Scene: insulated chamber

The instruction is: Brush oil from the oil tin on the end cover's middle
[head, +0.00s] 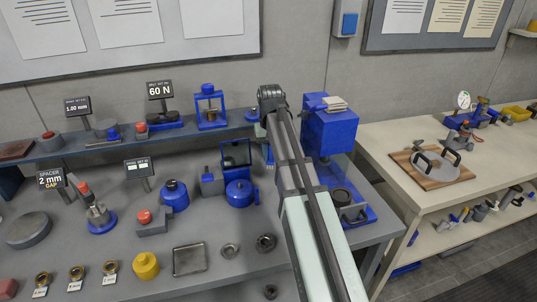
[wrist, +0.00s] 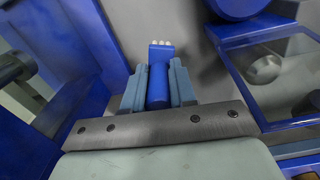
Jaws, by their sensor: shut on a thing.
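In the wrist view my gripper (wrist: 158,72) is shut on a blue brush (wrist: 158,88), its two grey-blue fingers on either side of the handle. The brush's pale bristle tips (wrist: 161,43) point away from me. In the head view my arm hides most of the gripper and brush. A squat blue pot (head: 238,194) on the grey bench, left of my arm, may be the oil tin; a blue bottle-like can (head: 173,196) stands farther left. A round grey plate with two dark handles (head: 435,162), on a wooden board at the right, may be the end cover. I cannot tell surely.
A tall blue machine (head: 330,128) stands close right of my arm. A blue-framed screen (head: 235,155) stands behind the pot. Several fittings, a metal tray (head: 189,260) and a yellow knob (head: 145,265) lie on the front bench. The pale right table (head: 400,208) has bare room at its front.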

